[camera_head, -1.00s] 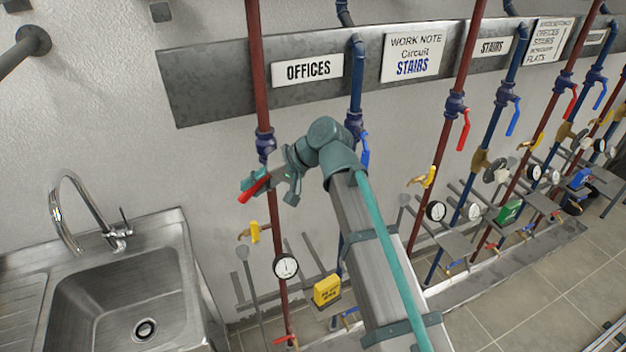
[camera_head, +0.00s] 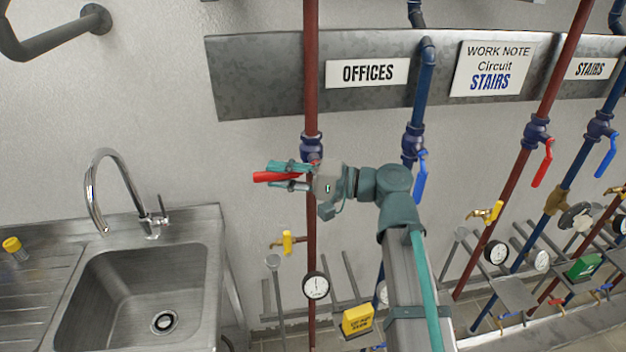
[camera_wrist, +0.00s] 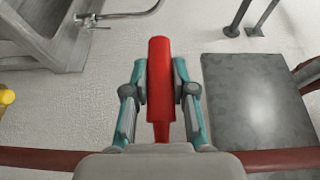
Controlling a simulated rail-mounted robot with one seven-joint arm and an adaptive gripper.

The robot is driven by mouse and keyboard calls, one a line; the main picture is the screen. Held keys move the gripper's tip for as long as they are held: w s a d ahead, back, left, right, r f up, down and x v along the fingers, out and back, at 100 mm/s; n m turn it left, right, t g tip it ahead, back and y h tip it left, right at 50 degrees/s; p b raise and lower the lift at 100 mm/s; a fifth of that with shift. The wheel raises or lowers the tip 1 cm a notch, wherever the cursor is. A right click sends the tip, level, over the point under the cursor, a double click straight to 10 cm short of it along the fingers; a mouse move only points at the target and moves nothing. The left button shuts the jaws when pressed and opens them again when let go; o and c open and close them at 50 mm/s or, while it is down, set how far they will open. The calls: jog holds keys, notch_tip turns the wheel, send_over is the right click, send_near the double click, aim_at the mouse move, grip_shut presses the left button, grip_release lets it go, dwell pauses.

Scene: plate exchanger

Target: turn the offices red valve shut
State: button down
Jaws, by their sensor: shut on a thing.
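The offices red valve's lever (camera_head: 270,177) sticks out to the left of the red pipe, roughly level, under the OFFICES label (camera_head: 367,72). My gripper (camera_head: 284,176) is at the lever with one finger above it and one below. In the wrist view the red lever (camera_wrist: 160,85) lies between the two teal fingers, and my gripper (camera_wrist: 160,92) is shut on it. The blue valve body (camera_head: 311,147) sits on the red pipe (camera_head: 311,80) just above my gripper, which partly hides the lever's root.
The offices blue lever (camera_head: 421,177) hangs down on the blue pipe to the right. A yellow tap (camera_head: 287,242) and a gauge (camera_head: 316,286) sit below my gripper. A steel sink (camera_head: 140,290) stands at the lower left. The wall left of the lever is clear.

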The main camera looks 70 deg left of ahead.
jog(key=shift+a+r, duration=0.15)
jog(key=shift+r, duration=0.2)
jog(key=c, duration=0.9)
grip_release()
jog(key=shift+f, duration=0.1)
jog(key=shift+c, duration=0.2)
jog(key=shift+w, duration=0.1)
jog(key=shift+w+d+f, duration=0.1)
jog(key=shift+w+d, duration=0.2)
jog(key=v, duration=1.1)
